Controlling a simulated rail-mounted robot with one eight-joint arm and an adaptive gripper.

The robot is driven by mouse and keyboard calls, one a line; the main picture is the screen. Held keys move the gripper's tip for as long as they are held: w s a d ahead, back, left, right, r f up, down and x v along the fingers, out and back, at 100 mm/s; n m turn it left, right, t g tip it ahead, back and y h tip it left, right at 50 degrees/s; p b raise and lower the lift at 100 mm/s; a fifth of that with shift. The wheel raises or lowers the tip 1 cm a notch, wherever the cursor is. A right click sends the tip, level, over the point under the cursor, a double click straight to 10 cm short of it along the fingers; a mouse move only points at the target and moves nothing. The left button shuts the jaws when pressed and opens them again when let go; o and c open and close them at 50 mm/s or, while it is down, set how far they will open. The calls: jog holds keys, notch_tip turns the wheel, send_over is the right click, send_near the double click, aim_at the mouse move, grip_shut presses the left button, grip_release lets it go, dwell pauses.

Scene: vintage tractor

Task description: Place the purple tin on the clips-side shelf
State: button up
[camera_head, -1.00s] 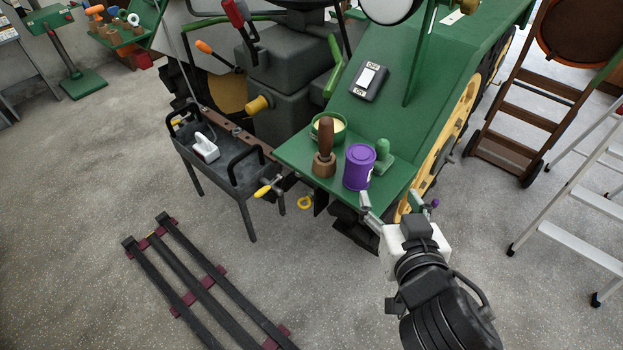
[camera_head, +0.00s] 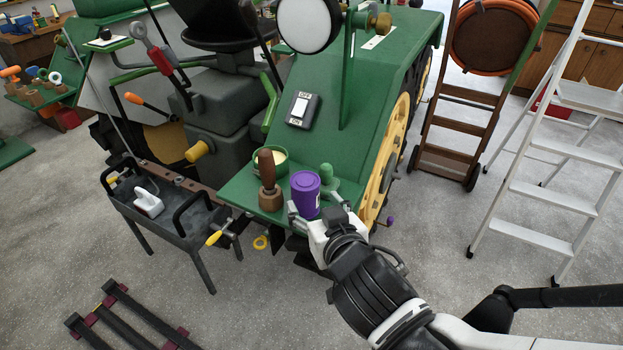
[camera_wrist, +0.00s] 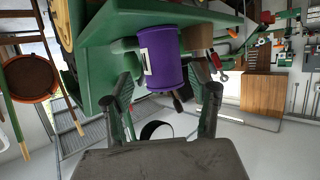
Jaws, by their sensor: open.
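The purple tin (camera_head: 305,193) stands upright on the green fender panel of the tractor. A brown wooden-handled tool in a block (camera_head: 269,187) stands to its left. A green knobbed piece (camera_head: 327,180) stands to its right. My gripper (camera_head: 318,215) is at the near side of the tin. In the wrist view the tin (camera_wrist: 158,62) lies ahead, between and beyond the two spread fingers of my gripper (camera_wrist: 168,98). The jaws are open, and I cannot tell whether either finger touches the tin. I cannot identify the clips-side shelf for certain.
A green bowl (camera_head: 271,161) and a switch box (camera_head: 303,110) are also on the green panel (camera_head: 243,187). A dark tool trough on legs (camera_head: 190,220) stands at left. A white stepladder (camera_head: 545,190) and wooden hand truck (camera_head: 460,112) stand at right. A green shelf (camera_head: 40,108) holds small items at far left.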

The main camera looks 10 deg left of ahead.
jog(key=shift+b+x, duration=0.45)
jog(key=shift+x, duration=2.45)
jog(key=shift+a+r, duration=0.2)
jog(key=c, duration=1.4)
jog(key=shift+o, duration=0.2)
jog(key=shift+r, duration=0.15)
